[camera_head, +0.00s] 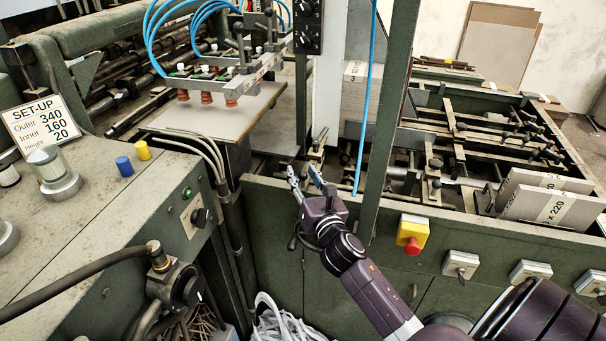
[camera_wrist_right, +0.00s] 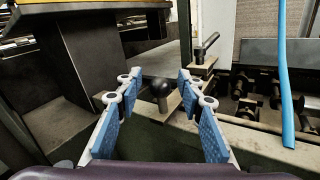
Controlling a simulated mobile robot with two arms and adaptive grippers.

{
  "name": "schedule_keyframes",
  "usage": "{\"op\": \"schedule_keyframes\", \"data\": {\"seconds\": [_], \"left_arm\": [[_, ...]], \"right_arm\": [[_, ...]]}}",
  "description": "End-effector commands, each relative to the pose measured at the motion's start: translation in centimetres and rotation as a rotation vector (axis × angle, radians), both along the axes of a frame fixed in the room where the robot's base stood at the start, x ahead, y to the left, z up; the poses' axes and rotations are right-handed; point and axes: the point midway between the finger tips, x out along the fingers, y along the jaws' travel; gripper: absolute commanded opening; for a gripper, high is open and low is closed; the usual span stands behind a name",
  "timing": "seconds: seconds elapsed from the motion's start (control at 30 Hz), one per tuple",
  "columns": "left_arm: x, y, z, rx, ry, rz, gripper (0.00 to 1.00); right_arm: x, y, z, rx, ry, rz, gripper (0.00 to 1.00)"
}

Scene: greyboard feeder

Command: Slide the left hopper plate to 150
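My right gripper (camera_head: 304,175) is open at the near edge of the feeder, left of the green post. In the right wrist view its blue-padded fingers (camera_wrist_right: 160,85) are spread, with a dark round knob (camera_wrist_right: 160,90) between and just beyond the tips. The knob stands on a pale metal bar (camera_wrist_right: 220,125). A dark clamp lever (camera_wrist_right: 206,45) rises from a block behind it. In the head view, a small lever fitting (camera_head: 320,140) shows just beyond the gripper. I cannot tell any scale reading or the plate's exact position. My left gripper is not in view.
A green post (camera_head: 388,120) and a blue hose (camera_head: 366,100) stand right of the gripper. Suction cups (camera_head: 207,97) hang over a grey board (camera_head: 230,112) at left. A set-up sign (camera_head: 45,125) reads Outer 340, Inner 160, Height 20. A red stop button (camera_head: 411,244) is on the front panel.

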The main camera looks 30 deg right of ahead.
Motion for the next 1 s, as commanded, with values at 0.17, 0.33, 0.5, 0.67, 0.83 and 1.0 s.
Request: {"op": "schedule_keyframes", "data": {"seconds": [0.17,0.33,0.5,0.67,0.83,1.0], "left_arm": [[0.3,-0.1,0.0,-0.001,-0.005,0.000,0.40],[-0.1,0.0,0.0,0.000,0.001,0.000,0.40],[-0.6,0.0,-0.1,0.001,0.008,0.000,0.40],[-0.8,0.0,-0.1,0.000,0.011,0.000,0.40],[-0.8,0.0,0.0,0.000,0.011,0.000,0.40],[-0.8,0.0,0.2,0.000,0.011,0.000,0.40]], "right_arm": [[0.0,0.0,-0.1,0.001,0.001,0.000,0.35],[0.0,0.0,-0.1,0.001,0.001,0.000,0.20],[0.0,0.0,0.0,0.001,0.001,0.000,0.01],[0.0,0.0,0.0,0.001,0.001,0.000,0.00],[0.1,-0.1,0.0,0.000,0.000,0.000,0.00],[1.9,-2.3,0.1,-0.005,0.000,-0.002,0.00]]}}
